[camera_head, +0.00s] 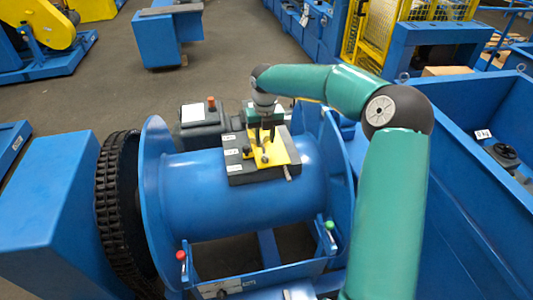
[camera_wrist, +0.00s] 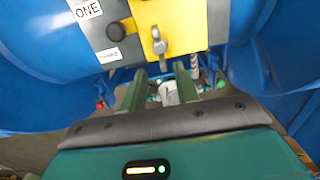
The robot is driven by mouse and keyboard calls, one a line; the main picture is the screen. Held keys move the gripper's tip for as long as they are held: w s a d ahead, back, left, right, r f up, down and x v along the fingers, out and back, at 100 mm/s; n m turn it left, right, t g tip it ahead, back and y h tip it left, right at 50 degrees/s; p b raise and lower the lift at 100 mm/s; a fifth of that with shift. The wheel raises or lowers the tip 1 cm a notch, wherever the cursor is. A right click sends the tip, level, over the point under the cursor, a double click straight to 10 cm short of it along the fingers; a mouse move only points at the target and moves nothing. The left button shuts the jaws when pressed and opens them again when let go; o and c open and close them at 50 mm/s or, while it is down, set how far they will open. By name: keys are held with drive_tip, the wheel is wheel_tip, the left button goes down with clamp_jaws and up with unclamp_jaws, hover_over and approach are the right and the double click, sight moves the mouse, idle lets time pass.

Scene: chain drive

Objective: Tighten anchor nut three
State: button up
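A dark anchor plate (camera_head: 238,171) with white labels lies on top of the blue drum (camera_head: 205,205). It fills the top of the wrist view, where one label (camera_wrist: 88,9) reads ONE and a smaller one (camera_wrist: 109,55) is too small to read surely. A dark round nut (camera_wrist: 116,31) sits beside the smaller label. A yellow bracket (camera_wrist: 183,18) crosses the plate, with a brass-coloured upright piece (camera_wrist: 159,41) on it. My gripper (camera_head: 265,140) points down over the plate. In the wrist view its fingers (camera_wrist: 159,70) are apart, with nothing clearly held between them.
A heavy black chain (camera_head: 112,210) runs around the drum's left end. Blue side flanges (camera_head: 153,185) bound the drum. Levers with red (camera_head: 181,255) and green (camera_head: 329,225) knobs stand in front. A grey box with a red button (camera_head: 211,103) is behind. A deep blue bin (camera_head: 465,170) is at right.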

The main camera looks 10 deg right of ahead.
sight(265, 152)
wheel_tip(265, 152, down, 8)
drive_tip(key=shift+r, duration=0.15)
drive_tip(key=c, duration=0.6)
